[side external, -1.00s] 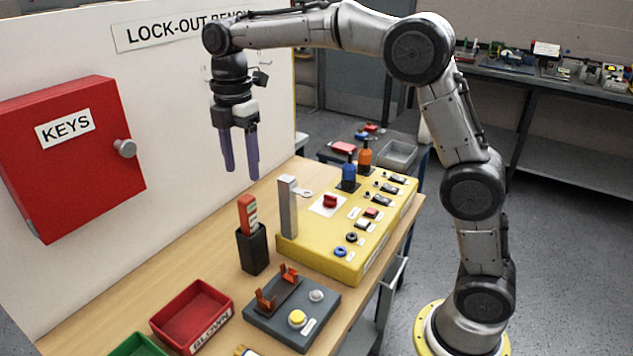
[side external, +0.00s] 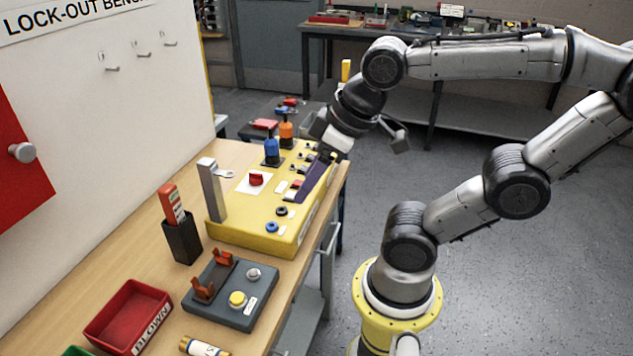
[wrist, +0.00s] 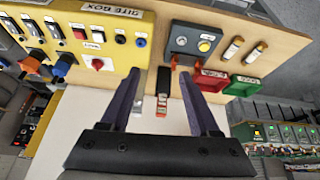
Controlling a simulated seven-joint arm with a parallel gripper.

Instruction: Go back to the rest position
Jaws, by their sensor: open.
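My gripper (side external: 305,190) is to the right in the side view, its purple fingers in front of the yellow box's right part from this angle. In the wrist view my gripper (wrist: 160,92) has its two fingers wide apart with nothing held between them. The arm reaches in from the right with its forearm raised. The yellow box (side external: 240,232), labelled SITE BOX in the wrist view (wrist: 112,18), carries a red knob, switches and blue and orange plugs. Whether the fingers touch it cannot be told.
A black holder (side external: 183,242) with a red tester, a grey block (side external: 225,305) with orange clips and a red BLOWN tray (side external: 125,312) stand on the bench. A green tray (wrist: 243,85) and two fuses show in the wrist view.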

